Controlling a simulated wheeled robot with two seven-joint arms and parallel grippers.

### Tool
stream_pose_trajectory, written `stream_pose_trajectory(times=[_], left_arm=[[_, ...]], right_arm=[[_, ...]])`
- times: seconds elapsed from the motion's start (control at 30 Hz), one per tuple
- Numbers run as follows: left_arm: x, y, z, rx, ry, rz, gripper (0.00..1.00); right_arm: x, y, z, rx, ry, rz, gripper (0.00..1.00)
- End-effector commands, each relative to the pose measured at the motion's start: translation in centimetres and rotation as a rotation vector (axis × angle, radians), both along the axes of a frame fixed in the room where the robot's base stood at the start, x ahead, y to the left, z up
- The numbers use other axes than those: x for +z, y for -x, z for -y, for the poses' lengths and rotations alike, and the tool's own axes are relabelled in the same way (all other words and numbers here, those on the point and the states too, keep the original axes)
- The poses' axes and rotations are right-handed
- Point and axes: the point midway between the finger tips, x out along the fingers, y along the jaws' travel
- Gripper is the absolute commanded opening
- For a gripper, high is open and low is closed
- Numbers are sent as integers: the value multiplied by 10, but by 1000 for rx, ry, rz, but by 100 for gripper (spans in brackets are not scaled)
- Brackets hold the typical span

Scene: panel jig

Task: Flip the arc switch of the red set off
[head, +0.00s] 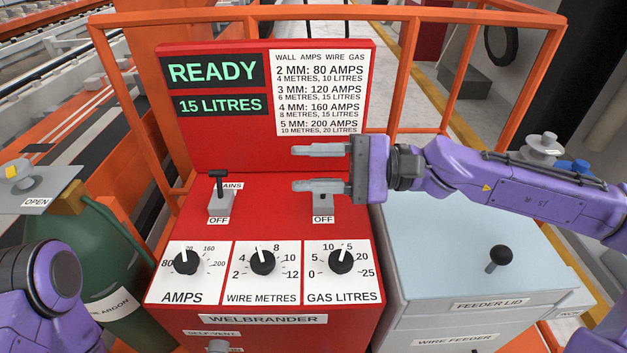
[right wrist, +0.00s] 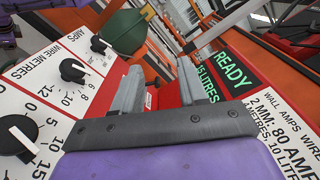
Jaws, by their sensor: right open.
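The red set (head: 270,189) is a red welder panel whose display (head: 213,72) reads READY and 15 LITRES. Its arc switch (head: 323,205) is the right one of two switches, a grey base above an OFF label. Its lever and upper label are hidden behind my right gripper. My right gripper (head: 293,168) is open, points left and hangs over the arc switch in the head view, its lower finger across the switch. I cannot tell whether it touches. Its two fingers (right wrist: 158,90) are spread in the right wrist view. My left gripper is out of view.
The mains switch (head: 220,204), with a black lever standing up, is left of the arc switch. Three knobs (head: 263,262) sit below. The feeder box (head: 450,235) with a black lid knob (head: 499,257) stands right. A green cylinder (head: 105,255) and orange rails surround the set.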

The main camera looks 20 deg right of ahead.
Motion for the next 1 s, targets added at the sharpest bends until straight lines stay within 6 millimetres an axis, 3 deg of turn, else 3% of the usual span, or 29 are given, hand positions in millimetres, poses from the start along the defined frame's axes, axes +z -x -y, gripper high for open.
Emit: stream_pose_trajectory(times=[0.03, 0.17, 0.2, 0.33, 0.4, 0.53, 0.77, 1.0], left_arm=[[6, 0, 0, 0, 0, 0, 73], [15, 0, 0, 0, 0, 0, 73], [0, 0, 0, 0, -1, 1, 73], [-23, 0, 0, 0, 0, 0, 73], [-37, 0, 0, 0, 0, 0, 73], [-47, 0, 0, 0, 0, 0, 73], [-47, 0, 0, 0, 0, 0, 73], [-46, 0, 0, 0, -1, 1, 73]], right_arm=[[12, 14, -3, 2, -2, 8, 42], [28, 47, -12, 3, -5, 10, 42], [20, 53, -14, 3, -2, 11, 42], [23, 70, -19, 1, 2, 12, 42], [25, 76, -20, 1, 3, 9, 42], [34, 84, -23, 1, 1, 5, 42], [41, 88, -23, 0, 0, 0, 42], [35, 84, -25, -5, 5, -14, 42]])
